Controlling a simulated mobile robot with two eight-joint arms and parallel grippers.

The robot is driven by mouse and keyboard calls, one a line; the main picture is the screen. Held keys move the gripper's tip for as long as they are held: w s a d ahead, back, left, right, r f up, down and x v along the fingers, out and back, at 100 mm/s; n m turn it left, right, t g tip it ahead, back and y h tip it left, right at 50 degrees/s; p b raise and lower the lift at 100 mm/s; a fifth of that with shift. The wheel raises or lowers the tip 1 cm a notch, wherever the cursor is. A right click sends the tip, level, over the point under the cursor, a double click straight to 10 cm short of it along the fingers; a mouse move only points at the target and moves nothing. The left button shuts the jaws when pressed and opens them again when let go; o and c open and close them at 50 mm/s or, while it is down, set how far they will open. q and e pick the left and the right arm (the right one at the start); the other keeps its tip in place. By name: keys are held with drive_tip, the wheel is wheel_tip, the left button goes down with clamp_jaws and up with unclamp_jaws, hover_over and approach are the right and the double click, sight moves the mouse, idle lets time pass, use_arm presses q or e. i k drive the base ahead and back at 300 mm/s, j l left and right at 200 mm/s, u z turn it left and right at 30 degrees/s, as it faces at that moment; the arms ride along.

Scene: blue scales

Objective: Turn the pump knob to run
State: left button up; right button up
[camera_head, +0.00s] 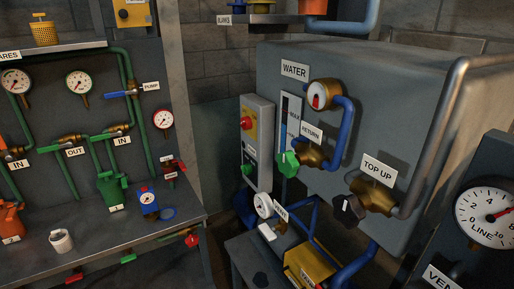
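A white PUMP label (151,86) is on the left panel, beside a blue-handled valve (123,93) on green pipe. A yellow box (132,13) with a dark round control sits above it at the top edge; its label is cut off. A grey control box (257,143) on the water tank's left side carries a yellow plate with a red button (246,123) and a small green part below. I cannot tell which control is the pump knob; no run marking is readable. Neither of my grippers shows.
The grey WATER tank (380,125) fills the right, with a green RETURN handle (288,164) and black TOP UP handle (347,210). A bench (95,238) at lower left holds a white cup (61,240), a green can and a blue device. A LINE gauge (487,216) stands at right.

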sight(246, 169)
drive_tip(key=j+u, duration=0.25)
drive_tip(key=j, duration=0.4)
drive_tip(key=i+j+u, duration=0.2)
drive_tip(key=j, duration=0.4)
drive_tip(key=l, duration=0.65)
drive_tip(key=i, duration=0.1)
